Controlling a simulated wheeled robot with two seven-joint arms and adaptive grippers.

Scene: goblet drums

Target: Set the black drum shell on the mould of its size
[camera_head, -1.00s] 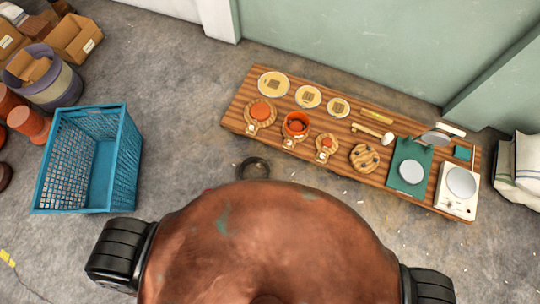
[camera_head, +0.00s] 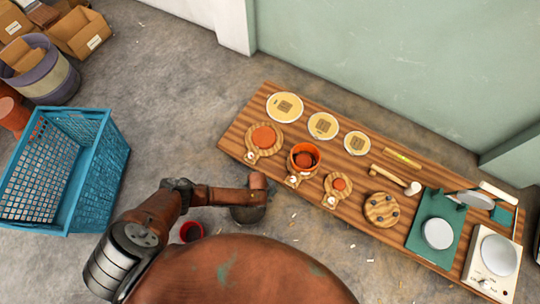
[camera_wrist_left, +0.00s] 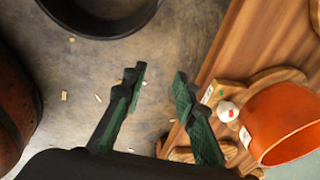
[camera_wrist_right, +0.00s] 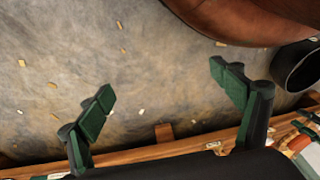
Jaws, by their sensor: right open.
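The black drum shell (camera_head: 247,214) stands on the floor in front of the bench, partly hidden by my left arm in the head view. It also shows at the top of the left wrist view (camera_wrist_left: 100,22). My right gripper (camera_wrist_right: 163,82) is open and empty above the floor at the bench edge. On the bench are a large mould (camera_head: 264,138), a middle mould bearing an orange shell (camera_head: 304,157), and a small mould (camera_head: 338,184).
The low wooden bench (camera_head: 360,217) also holds yellow discs (camera_head: 322,126), a mallet (camera_head: 396,180), a round peg board (camera_head: 381,210), a green mat (camera_head: 420,242) and a white scale (camera_head: 480,280). A blue crate (camera_head: 95,190) and a red cup (camera_head: 191,231) stand on the floor.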

